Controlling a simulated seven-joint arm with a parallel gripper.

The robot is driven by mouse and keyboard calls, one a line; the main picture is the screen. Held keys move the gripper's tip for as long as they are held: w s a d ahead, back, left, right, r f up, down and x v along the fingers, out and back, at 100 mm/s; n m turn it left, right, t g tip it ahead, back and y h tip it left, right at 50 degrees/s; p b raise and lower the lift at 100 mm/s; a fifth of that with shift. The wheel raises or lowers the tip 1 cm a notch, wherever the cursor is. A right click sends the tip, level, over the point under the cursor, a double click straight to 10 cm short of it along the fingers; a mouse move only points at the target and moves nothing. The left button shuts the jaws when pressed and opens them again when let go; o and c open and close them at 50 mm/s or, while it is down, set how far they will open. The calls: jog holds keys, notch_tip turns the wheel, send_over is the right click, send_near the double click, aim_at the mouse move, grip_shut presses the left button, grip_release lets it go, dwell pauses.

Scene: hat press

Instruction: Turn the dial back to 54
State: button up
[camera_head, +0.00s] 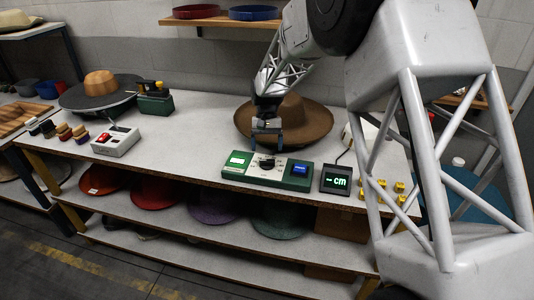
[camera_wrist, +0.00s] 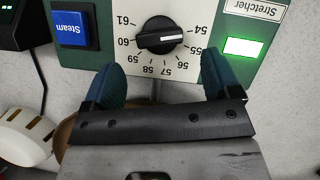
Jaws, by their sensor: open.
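The black dial (camera_wrist: 160,36) sits on a white plate marked from 54 to 61, on the green Stretcher panel (camera_wrist: 268,50). Its white mark points right, toward the 54–55 side; the exact number is hard to tell. In the head view the dial (camera_head: 267,163) is at the middle of the panel. My gripper (camera_wrist: 160,76) is open and empty, its blue fingertips apart on the near side of the dial, not around it. In the head view my gripper (camera_head: 267,131) hangs above the panel. The display (camera_head: 336,180) reads "-cm".
A lit green indicator (camera_wrist: 243,47) and a blue Steam button (camera_wrist: 72,29) flank the dial. A brown hat (camera_head: 305,121) lies behind the panel. A white box with a red switch (camera_head: 115,141) stands to the left. The table between them is clear.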

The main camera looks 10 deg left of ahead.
jog(key=shift+v, duration=1.65)
jog(key=s+d+r+m+t, duration=0.1)
jog(key=s+d+r, duration=0.4)
jog(key=d, duration=0.3)
jog(key=s+d+r+t+y, duration=0.1)
jog(key=s+d+r, duration=0.45)
jog(key=d, duration=0.25)
jog(key=s+d+r+m+t, duration=0.1)
jog(key=s+d+r, duration=0.4)
jog(key=d, duration=0.2)
jog(key=s+d+t, duration=0.1)
jog(key=s+d, duration=0.4)
jog(key=s, duration=0.4)
jog(key=s+d+f+m+t, duration=0.1)
jog(key=s+d, duration=0.4)
jog(key=s, duration=0.4)
jog(key=s+d+f+t, duration=0.1)
jog(key=s+d, duration=0.4)
jog(key=s, duration=0.4)
jog(key=shift+s+d+t, duration=0.2)
jog(key=shift+t, duration=0.2)
